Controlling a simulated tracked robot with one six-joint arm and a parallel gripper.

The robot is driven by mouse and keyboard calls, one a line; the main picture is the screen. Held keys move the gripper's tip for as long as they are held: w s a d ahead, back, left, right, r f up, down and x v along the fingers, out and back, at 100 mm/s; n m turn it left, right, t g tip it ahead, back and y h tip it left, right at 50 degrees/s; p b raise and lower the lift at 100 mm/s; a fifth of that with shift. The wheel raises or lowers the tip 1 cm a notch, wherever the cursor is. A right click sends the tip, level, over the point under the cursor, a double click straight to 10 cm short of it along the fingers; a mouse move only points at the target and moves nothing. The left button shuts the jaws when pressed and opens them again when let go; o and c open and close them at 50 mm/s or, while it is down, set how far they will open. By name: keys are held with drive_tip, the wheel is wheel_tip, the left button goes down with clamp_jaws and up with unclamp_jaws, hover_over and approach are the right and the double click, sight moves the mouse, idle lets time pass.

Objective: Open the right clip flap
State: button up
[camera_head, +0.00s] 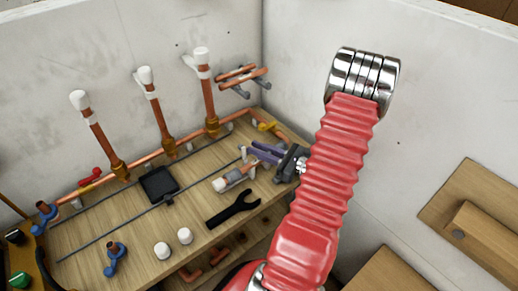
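A short piece of copper pipe with a white end (235,178) lies on the wooden bench, with grey clip parts around it. One grey clip part (218,184) is at its left end. A thin grey upright part (243,154) stands near its right end, close to my fingers; I cannot tell whether it is the right clip flap. My gripper (257,151) has purple fingers pointing left, just above and right of the pipe. Whether it touches the clip, and how far the fingers are apart, is too small to tell. My red arm hides the bench to the right.
The wooden bench (140,215) holds a black wrench (234,208), a black square tray (159,184), two white caps (173,243) and blue-handled valves (115,258). Three upright copper pipes (153,112) stand along the back. Grey wall brackets (240,86) hold short copper pipes. White walls close the corner.

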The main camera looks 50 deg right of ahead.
clamp_jaws()
drive_tip(key=shift+d, duration=0.2)
drive_tip(key=shift+a, duration=0.1)
